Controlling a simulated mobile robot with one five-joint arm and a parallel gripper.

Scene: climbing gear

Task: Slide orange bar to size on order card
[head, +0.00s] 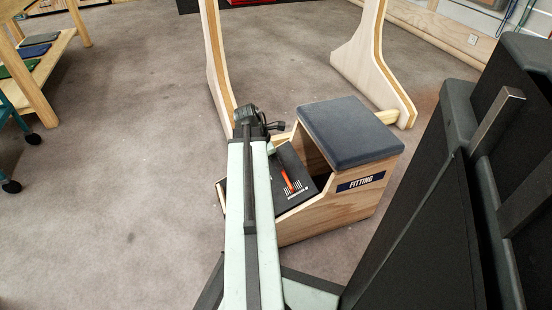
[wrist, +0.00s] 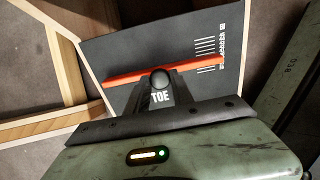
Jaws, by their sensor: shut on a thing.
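The orange bar (wrist: 125,76) lies across a black sloped board (wrist: 130,45) in the wrist view. Its right end is by the lower end of white scale lines (wrist: 205,46). My gripper (wrist: 160,84) is shut on the dark round knob (wrist: 160,76) at the bar's middle. The word TOE shows just below the knob. In the head view the orange bar (head: 286,180) shows partly on the board, beside my arm, which hides the rest and my fingertips. No order card can be made out in either view. The small scale figures are too blurred to read.
The board belongs to a wooden fitting stool with a dark padded seat (head: 348,130) and a FITTING label (head: 360,183). Curved wooden panels (head: 375,60) stand behind it. A wooden shelf unit (head: 40,75) is at far left. Carpet (head: 130,170) left of the stool is clear.

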